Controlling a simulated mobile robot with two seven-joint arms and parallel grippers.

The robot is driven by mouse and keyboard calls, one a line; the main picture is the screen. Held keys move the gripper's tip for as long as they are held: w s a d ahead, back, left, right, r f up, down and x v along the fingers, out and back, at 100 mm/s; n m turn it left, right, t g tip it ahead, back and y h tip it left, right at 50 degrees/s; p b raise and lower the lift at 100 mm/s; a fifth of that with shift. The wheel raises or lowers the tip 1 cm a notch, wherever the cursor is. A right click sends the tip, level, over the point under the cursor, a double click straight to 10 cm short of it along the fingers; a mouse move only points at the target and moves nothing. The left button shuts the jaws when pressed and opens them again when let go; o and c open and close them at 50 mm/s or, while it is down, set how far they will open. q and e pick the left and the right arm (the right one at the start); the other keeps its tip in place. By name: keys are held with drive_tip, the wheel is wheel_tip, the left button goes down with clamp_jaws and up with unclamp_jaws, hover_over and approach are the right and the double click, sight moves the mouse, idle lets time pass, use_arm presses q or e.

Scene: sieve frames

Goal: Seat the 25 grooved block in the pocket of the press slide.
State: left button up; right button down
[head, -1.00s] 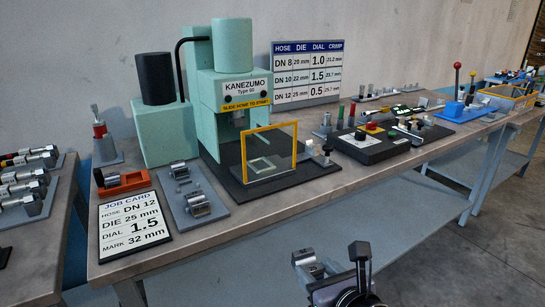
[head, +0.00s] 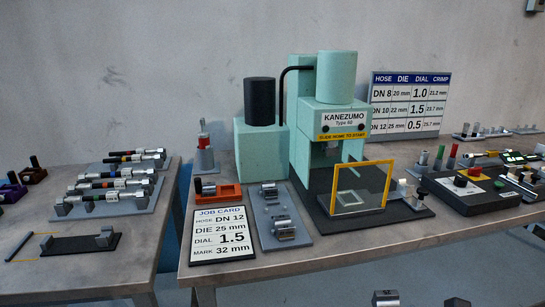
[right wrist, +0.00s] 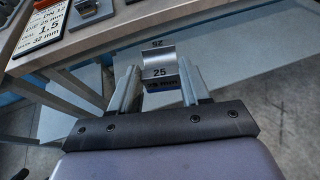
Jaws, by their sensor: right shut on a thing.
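My right gripper (right wrist: 160,82) is shut on the silver grooved block (right wrist: 158,66), marked 25, with a curved groove in its face. In the right wrist view it hangs in front of the table edge, over the lower shelf. The block also shows at the bottom edge of the head view (head: 385,299). The green press (head: 334,135) stands on the table with a black base. Its slide (head: 350,199), a pale square frame, lies behind the clear guard with a yellow frame (head: 391,185). I cannot make out anything in the pocket. My left gripper is out of view.
A grey tray (head: 270,233) with two silver blocks (head: 284,230) lies left of the press, beside the job card (head: 221,238). A black control box (head: 460,195) stands to the right. A second table with hoses (head: 118,180) is at left.

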wheel_tip(320, 180, up, 5)
drive_tip(key=shift+p, duration=0.4)
idle(0.4)
